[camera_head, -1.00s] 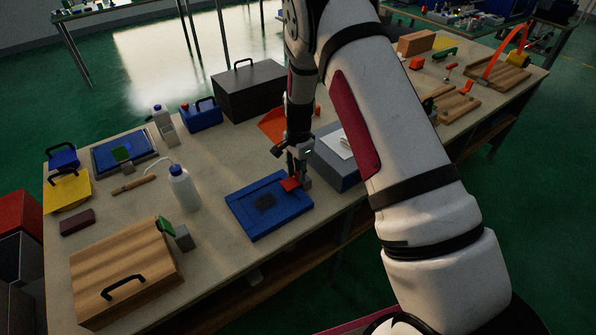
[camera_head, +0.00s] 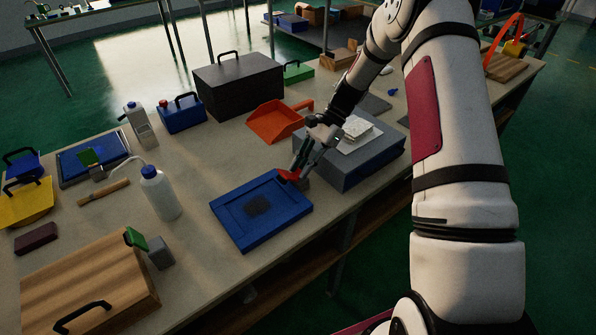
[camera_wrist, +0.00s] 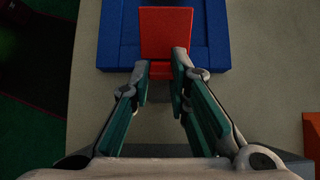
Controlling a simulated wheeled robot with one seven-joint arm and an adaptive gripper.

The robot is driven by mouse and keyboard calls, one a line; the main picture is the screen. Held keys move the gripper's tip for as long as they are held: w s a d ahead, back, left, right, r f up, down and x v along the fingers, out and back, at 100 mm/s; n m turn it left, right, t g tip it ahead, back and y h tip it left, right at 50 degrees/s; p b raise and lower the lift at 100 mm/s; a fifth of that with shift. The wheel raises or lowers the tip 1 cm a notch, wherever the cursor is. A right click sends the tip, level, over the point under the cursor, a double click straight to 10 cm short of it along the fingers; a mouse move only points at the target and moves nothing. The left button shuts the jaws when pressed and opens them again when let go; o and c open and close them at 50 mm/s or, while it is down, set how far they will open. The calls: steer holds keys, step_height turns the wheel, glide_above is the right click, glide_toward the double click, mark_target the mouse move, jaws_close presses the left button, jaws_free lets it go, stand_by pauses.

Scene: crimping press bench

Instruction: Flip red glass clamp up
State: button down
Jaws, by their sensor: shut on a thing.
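The red glass clamp (camera_head: 288,175) is at the right corner of a blue frame (camera_head: 240,238) with a dark patch in its middle. In the wrist view, the clamp's flat red plate (camera_wrist: 166,32) lies over the edge of the blue frame (camera_wrist: 115,50). My gripper (camera_head: 296,172) reaches down to the clamp at a slant from the upper right. Its fingers (camera_wrist: 161,70) are on both sides of the narrow red part below the plate, shut on it. The clamp's exact tilt and its hinge are hard to tell.
A grey box (camera_head: 375,165) with a pale stack stands close right of the gripper. An orange dustpan (camera_head: 273,120) lies behind. A white bottle (camera_head: 161,195) stands left of the frame. A wooden board with a handle (camera_head: 85,280) lies front left.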

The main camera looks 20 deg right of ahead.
steer(key=shift+w+d+f+y+b, duration=0.2)
steer(key=shift+w+y+b, duration=0.35)
steer(key=shift+y+b, duration=0.5)
steer(key=shift+r, duration=0.1)
steer(key=c, duration=1.3)
jaws_free()
steer(key=shift+g, duration=0.3)
steer(key=shift+s, duration=0.1)
steer(key=v, duration=1.2)
